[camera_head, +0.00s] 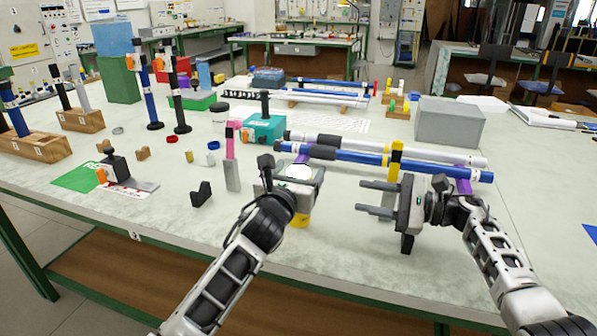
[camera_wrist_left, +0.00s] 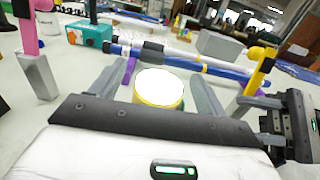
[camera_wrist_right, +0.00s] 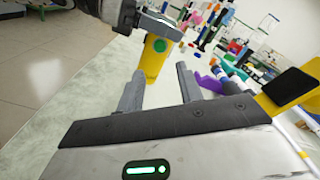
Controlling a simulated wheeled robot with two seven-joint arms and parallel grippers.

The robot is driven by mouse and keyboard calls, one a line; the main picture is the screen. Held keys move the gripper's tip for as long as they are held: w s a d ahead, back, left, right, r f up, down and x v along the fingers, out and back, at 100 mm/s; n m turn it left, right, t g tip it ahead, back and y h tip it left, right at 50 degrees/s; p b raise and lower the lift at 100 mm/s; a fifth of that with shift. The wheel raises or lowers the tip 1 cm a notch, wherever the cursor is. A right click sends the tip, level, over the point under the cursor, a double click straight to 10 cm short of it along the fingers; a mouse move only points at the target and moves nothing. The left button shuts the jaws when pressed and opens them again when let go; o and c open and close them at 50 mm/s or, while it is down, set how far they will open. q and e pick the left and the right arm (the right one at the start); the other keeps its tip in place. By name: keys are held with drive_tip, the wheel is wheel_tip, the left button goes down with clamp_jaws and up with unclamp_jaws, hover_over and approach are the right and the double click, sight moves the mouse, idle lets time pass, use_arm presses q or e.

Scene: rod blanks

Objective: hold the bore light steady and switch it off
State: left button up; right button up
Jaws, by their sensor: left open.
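The bore light is a yellow body with a glowing white round top (camera_head: 300,172); it also shows in the left wrist view (camera_wrist_left: 160,88). My left gripper (camera_head: 296,163) is open, with a finger on each side of the light. In the right wrist view the yellow body (camera_wrist_right: 154,60) shows a green round button on its side, beside a finger of my left gripper. My right gripper (camera_head: 362,197) is open and empty, right of the light, its fingers pointing toward it. The light's lower part is mostly hidden by my left gripper in the head view.
Blue and white rods (camera_head: 420,167) lie behind the grippers on purple supports, with a yellow post (camera_head: 396,155) beside them. A pink-topped grey block (camera_head: 232,170) and a black V-shaped piece (camera_head: 201,194) stand to the left. The table's front edge is close.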

use_arm(q)
drive_tip(key=shift+w, duration=0.1)
drive_tip(key=c, duration=1.1)
drive_tip(key=shift+c, duration=0.2)
use_arm(e)
clamp_jaws()
idle(0.6)
use_arm(q)
drive_tip(key=shift+f, duration=0.1)
use_arm(e)
drive_tip(key=shift+w, duration=0.1)
